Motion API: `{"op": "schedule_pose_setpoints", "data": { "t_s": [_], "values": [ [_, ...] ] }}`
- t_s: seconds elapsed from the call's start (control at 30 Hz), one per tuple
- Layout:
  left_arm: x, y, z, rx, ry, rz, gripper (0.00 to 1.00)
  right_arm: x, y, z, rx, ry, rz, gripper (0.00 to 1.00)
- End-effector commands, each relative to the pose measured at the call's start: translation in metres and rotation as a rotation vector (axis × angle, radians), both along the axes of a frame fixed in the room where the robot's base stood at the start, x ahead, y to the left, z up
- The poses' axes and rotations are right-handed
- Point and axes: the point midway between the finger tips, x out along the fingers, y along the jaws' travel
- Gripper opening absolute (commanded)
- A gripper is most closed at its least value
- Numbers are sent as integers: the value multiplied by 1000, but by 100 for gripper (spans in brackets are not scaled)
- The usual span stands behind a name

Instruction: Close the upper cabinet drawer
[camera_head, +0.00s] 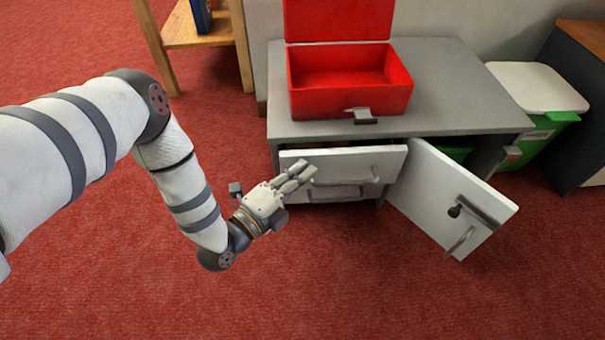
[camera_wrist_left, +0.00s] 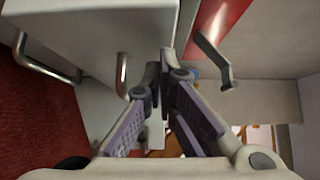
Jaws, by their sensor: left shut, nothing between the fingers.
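The grey cabinet (camera_head: 440,88) stands at the back centre in the head view. Its upper drawer (camera_head: 342,161) has a white front with a bar handle and stands somewhat out from the cabinet. The lower drawer (camera_head: 325,193) shows partly below it. My left gripper (camera_head: 306,173) is shut and empty, in front of the left part of the upper drawer front. I cannot tell whether its fingertips touch it. In the left wrist view my gripper's fingers (camera_wrist_left: 163,72) point towards pale cabinet surfaces, with metal handles close by. My right gripper is not in view.
A white cabinet door (camera_head: 445,203) hangs open at the right. An open red box (camera_head: 350,98) with a front latch sits on the cabinet top. A wooden stand (camera_head: 190,35) is at the back left, a green bin (camera_head: 535,140) at the right. The red carpet in front is clear.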

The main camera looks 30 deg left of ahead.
Motion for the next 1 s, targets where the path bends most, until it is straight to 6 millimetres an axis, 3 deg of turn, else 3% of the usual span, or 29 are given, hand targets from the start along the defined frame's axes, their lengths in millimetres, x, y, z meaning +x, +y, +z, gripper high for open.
{"op": "schedule_pose_setpoints", "data": {
  "t_s": [0.27, 0.6, 1.0],
  "values": [
    [2, 2, -1, 5, 3, -2, 0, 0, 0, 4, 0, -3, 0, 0],
    [38, 26, 2, 3, -1, -1, 0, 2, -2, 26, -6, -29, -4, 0],
    [42, 28, 1, 0, -4, 3, 0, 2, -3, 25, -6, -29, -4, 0]
  ]
}}
